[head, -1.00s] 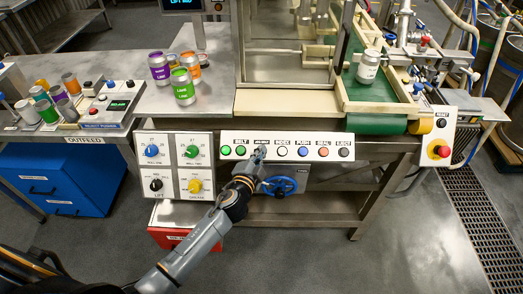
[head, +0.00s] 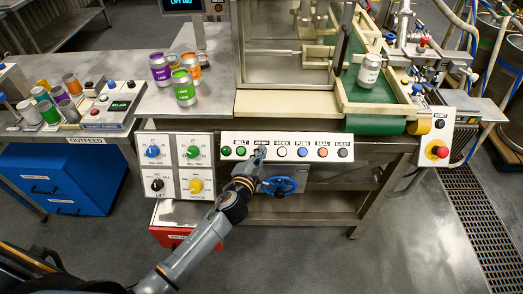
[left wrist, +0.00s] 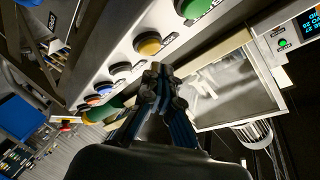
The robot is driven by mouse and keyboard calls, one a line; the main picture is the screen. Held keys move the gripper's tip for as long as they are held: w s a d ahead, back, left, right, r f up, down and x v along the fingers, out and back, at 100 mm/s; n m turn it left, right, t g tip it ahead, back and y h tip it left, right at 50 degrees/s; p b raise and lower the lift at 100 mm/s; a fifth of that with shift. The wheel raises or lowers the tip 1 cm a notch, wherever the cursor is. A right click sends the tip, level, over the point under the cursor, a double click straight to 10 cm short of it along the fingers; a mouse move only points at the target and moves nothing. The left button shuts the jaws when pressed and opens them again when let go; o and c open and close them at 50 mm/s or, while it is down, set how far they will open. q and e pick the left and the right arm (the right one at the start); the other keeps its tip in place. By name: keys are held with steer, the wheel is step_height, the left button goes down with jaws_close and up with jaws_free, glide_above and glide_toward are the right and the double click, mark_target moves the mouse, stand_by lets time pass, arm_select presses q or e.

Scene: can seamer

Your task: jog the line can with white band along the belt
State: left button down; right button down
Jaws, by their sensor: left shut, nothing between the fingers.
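The white-banded can (head: 369,70) stands upright on the green belt (head: 372,92), between wooden rails at the right of the machine. My left gripper (head: 259,153) is shut and empty at the white button panel (head: 320,152), over the third button from the left. In the left wrist view the shut fingertips (left wrist: 160,75) are just below a yellow button (left wrist: 148,44), between a green button (left wrist: 195,8) and a white one (left wrist: 120,71). I cannot tell whether they touch the yellow button. My right gripper is not in view.
Purple, orange and green cans (head: 184,88) stand on the steel table at left. A dial panel (head: 175,167) is left of the button panel. A blue handwheel (head: 280,185) sits just below my gripper. A red stop button (head: 441,152) is at right.

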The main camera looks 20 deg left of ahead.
arm_select(q)
steer(key=s+r+p, duration=0.1)
steer(key=r, duration=0.1)
steer(key=s+r+p, duration=0.1)
steer(key=r+p, duration=0.1)
steer(key=shift+s+d, duration=0.4)
